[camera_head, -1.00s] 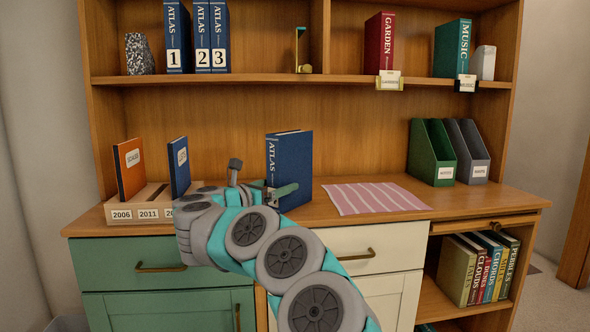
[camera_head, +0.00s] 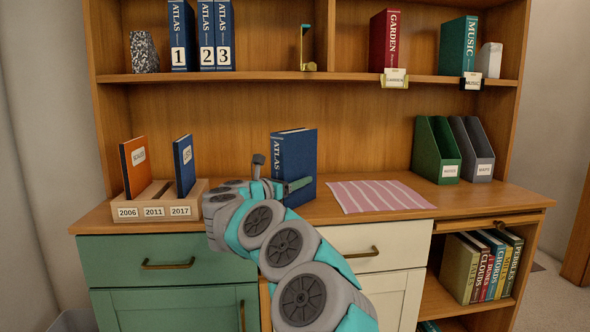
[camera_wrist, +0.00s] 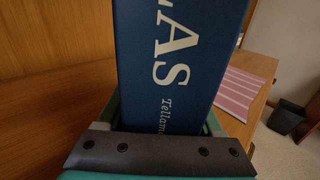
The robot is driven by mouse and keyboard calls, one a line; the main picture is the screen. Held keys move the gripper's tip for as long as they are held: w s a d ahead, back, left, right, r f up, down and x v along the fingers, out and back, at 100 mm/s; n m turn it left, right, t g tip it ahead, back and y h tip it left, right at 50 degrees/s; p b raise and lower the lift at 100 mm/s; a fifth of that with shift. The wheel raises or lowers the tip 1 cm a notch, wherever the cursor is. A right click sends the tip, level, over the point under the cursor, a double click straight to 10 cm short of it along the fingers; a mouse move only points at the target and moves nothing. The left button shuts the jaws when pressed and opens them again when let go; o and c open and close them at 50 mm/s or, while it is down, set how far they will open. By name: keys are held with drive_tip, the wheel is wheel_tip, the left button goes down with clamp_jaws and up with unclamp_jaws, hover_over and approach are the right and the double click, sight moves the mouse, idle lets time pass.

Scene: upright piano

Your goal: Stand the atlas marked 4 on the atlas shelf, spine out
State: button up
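A thick blue atlas (camera_head: 297,160) stands upright on the desk, its spine lettered ATLAS; the low part of the spine, where a number could be, is hidden. My gripper (camera_head: 290,187) is at the atlas's lower part, one green finger along its front cover. In the wrist view the blue spine (camera_wrist: 180,60) fills the middle, between my gripper's fingers (camera_wrist: 162,118); I cannot tell whether they press on it. The atlas shelf (camera_head: 265,78) holds atlases 1 (camera_head: 181,35), 2 (camera_head: 206,35) and 3 (camera_head: 224,35) side by side, spines out, with free space right of 3.
A brass-and-green bookend (camera_head: 306,50) stands right of the shelf's gap, near a divider. A wooden rack (camera_head: 155,200) with orange and blue books is left on the desk. A pink striped mat (camera_head: 378,196) lies right; green and grey files (camera_head: 437,150) stand beyond it.

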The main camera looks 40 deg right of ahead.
clamp_jaws()
idle(0.3)
drive_tip(key=shift+r, duration=0.1)
